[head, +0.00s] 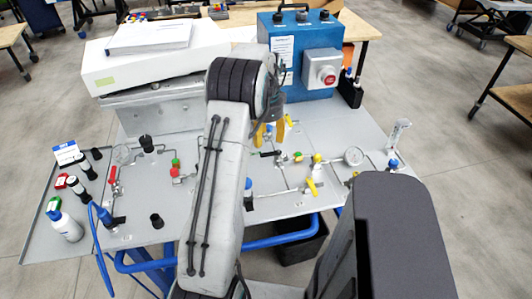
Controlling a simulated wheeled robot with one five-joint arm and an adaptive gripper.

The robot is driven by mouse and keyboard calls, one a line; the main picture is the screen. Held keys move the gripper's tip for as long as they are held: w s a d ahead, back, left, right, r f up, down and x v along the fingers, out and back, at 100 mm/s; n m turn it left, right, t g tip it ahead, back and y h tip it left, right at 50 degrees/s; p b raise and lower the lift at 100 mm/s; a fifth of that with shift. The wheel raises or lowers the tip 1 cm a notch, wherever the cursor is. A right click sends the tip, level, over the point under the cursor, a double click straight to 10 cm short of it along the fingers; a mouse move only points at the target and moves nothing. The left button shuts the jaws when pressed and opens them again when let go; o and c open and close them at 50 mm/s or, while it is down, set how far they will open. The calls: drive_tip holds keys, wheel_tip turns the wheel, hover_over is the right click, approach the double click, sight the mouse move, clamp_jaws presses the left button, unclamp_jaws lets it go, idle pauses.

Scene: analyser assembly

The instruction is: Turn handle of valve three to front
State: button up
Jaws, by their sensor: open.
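My gripper (269,137) hangs over the middle of the panel, partly hidden behind my arm. Other valve handles include a red lever (113,175) at the left and a yellow lever (312,187) at the lower right. No valve number is readable, so I cannot tell which is valve three. My arm hides part of the panel.
The grey panel (215,200) carries pipes, gauges and fittings. A blue box (299,60) with a grey red-button unit (321,72) stands behind. A white device (150,62) is at back left. A bottle (64,226) stands at front left. Side tables stand apart.

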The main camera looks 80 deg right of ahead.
sight(267, 155)
drive_tip(key=shift+f+m, duration=0.15)
drive_tip(key=shift+m, duration=0.25)
drive_tip(key=shift+f, duration=0.35)
drive_tip(key=shift+f+p, duration=0.3)
drive_tip(key=shift+f, duration=2.85)
drive_tip(key=shift+o, duration=0.2)
clamp_jaws()
drive_tip(key=shift+a, duration=0.1)
